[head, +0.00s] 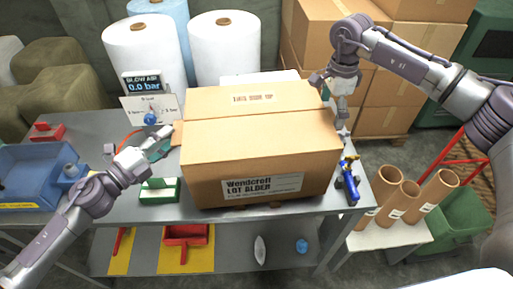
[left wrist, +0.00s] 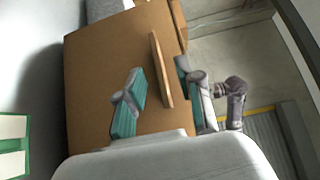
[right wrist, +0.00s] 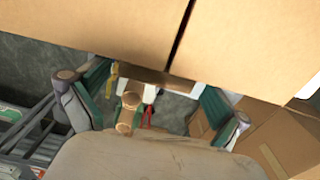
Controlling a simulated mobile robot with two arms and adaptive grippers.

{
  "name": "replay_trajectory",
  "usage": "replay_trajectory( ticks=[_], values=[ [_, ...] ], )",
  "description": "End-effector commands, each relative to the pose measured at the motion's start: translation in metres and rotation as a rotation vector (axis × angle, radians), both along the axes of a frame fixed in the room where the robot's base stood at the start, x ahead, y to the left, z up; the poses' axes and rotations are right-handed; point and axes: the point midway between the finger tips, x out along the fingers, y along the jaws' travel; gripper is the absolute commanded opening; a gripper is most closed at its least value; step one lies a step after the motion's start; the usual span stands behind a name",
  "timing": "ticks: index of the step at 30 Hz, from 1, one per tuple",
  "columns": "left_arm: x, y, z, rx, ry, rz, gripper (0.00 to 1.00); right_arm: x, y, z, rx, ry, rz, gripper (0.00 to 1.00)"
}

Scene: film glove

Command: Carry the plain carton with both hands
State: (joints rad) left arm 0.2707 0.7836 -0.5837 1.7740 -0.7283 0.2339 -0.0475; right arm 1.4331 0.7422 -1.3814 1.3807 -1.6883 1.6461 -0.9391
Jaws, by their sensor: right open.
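The brown carton (head: 255,140) stands on the grey table, its front label reading "Wendcroft LOT ALDER". My left gripper (head: 160,143) is at its left side. In the left wrist view a thin cardboard tab (left wrist: 160,70) stands out from the carton wall (left wrist: 95,75), between the teal fingers of my left gripper (left wrist: 162,85); whether they press on it is unclear. My right gripper (head: 342,128) is at the carton's right side. In the right wrist view its fingers (right wrist: 155,90) are wide apart, with the carton (right wrist: 90,25) and a brown tab edge (right wrist: 153,75) ahead.
A blue-handled tool (head: 348,180) lies on the table right of the carton. A green block (head: 160,190) and a gauge panel (head: 152,110) are at its left. White rolls (head: 227,48) stand behind. Cardboard tubes (head: 400,200) stand at the right, stacked boxes (head: 390,100) behind.

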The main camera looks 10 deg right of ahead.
Motion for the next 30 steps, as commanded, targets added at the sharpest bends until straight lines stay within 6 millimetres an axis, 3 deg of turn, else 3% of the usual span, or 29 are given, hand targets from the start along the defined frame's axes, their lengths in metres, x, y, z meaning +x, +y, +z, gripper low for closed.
replay_trajectory(
  ticks=[6, 18, 24, 30],
  values=[
    [0.017, -0.016, 0.0, -0.001, -0.001, 0.001, 0.36, 0.0, 0.0, -0.023, 0.0, 0.001, 0.0, 1.0],
    [0.019, -0.019, 0.0, -0.001, 0.001, 0.001, 0.35, 0.0, 0.0, -0.027, 0.0, -0.001, 0.0, 0.98],
    [0.019, -0.019, 0.0, 0.0, 0.0, 0.001, 0.01, 0.0, 0.0, -0.027, 0.0, -0.001, 0.0, 0.65],
    [0.019, -0.019, 0.0, 0.001, 0.001, 0.001, 0.0, 0.0, 0.0, -0.027, 0.0, -0.001, 0.0, 0.32]
  ],
)
